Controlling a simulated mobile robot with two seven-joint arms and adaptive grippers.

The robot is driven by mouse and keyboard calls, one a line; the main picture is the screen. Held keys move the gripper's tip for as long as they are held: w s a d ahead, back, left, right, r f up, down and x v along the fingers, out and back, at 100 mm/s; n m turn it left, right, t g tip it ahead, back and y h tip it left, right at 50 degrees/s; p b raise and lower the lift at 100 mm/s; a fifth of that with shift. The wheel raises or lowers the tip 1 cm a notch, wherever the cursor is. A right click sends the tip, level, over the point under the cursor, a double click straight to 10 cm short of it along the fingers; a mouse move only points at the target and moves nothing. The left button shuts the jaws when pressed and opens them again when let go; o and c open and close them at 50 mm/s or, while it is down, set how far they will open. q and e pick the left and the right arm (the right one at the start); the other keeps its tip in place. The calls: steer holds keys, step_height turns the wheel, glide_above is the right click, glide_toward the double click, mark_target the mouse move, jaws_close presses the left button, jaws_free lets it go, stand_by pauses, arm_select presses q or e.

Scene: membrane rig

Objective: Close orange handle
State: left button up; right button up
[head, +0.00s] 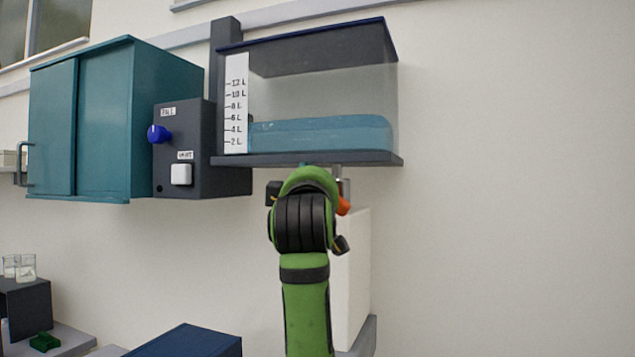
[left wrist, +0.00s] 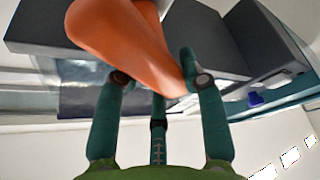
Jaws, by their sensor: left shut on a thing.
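The orange handle (head: 343,206) shows as a small piece beside my wrist in the head view, under the tank. In the left wrist view the orange handle (left wrist: 122,38) is large and slants from upper left to lower right. My left gripper (left wrist: 158,84) has its teal fingers on either side of the handle's lower part and is shut on it. In the head view my green left arm rises from below and hides the fingers and most of the handle. My right gripper is in neither view.
Above is a clear tank (head: 325,95) with blue liquid, about up to its 4–6 L marks. A dark control box (head: 205,140) with a blue knob (head: 158,134) and a white button (head: 181,174) adjoins a teal cabinet (head: 110,120). A white column (head: 357,280) stands below the tank. Right is bare wall.

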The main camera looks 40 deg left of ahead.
arm_select(q)
steer(key=n, duration=0.1)
steer(key=n+g, duration=0.1)
steer(key=n+p, duration=0.1)
steer(key=n, duration=0.1)
steer(key=shift+s+a+f+g, duration=0.1)
steer(key=shift+a+f+g, duration=0.05)
steer(key=shift+a+g, duration=0.15)
steer(key=shift+a+f+n+g+p, duration=0.1)
steer(key=shift+f+n+g+p, duration=0.3)
steer(key=shift+n, duration=0.5)
steer(key=shift+a+f+n+g+p, duration=0.15)
steer(key=shift+n+p, duration=0.3)
steer(key=shift+n, duration=0.45)
steer(key=o, duration=1.2)
steer(key=shift+s, duration=0.1)
steer(key=shift+d, duration=0.1)
steer(key=v, duration=1.1)
steer(key=shift+s+d+r, duration=0.1)
steer(key=shift+s+r, duration=0.05)
steer(key=shift+s, duration=0.3)
